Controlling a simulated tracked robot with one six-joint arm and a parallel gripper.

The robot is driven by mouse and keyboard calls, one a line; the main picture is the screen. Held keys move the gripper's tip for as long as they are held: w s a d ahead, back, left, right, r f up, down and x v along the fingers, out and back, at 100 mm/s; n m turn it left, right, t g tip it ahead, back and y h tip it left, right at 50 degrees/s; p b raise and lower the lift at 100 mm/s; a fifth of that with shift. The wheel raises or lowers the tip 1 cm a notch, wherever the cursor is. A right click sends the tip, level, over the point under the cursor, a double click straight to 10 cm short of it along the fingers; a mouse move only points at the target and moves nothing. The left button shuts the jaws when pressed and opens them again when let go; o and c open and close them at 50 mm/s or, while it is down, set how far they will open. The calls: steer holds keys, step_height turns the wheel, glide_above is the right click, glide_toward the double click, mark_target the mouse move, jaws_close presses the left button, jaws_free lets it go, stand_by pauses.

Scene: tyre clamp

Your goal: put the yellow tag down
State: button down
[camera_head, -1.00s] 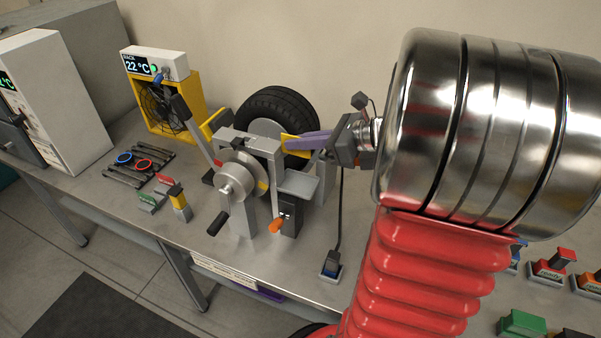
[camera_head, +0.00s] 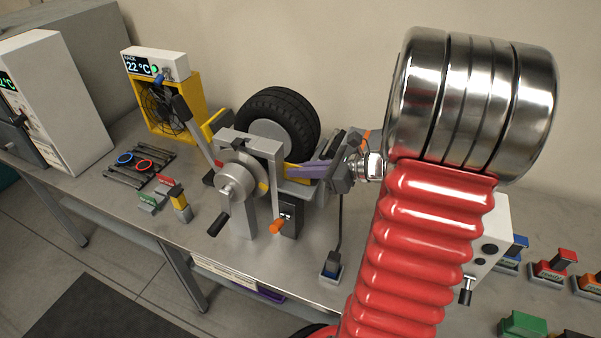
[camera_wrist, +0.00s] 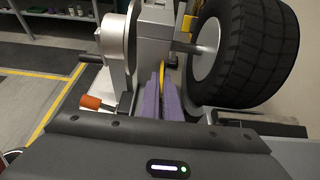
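My gripper (camera_head: 290,170) has purple fingers, which lie nearly together in the wrist view (camera_wrist: 163,92). A thin yellow tag (camera_wrist: 162,72) shows edge-on between their tips, and a little of its yellow shows at the tips in the head view. The fingers are low over the small grey shelf (camera_head: 297,188) of the tyre clamp (camera_head: 238,178), in front of the tyre (camera_head: 301,112). I cannot tell whether the tag touches the shelf. Most of the tag is hidden by the fingers and the clamp.
The clamp's orange-tipped lever (camera_head: 277,226) and black crank handle (camera_head: 216,224) stick out at the front. A yellow-framed fan (camera_head: 187,113) stands behind left. Pliers and tools (camera_head: 140,165) lie left. Coloured stamp-like blocks (camera_head: 551,265) stand at the right. Bench front-centre is mostly clear.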

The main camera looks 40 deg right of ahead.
steer(key=shift+f, duration=0.6)
steer(key=c, duration=2)
jaws_free()
steer(key=shift+r, duration=0.1)
steer(key=v, duration=1.2)
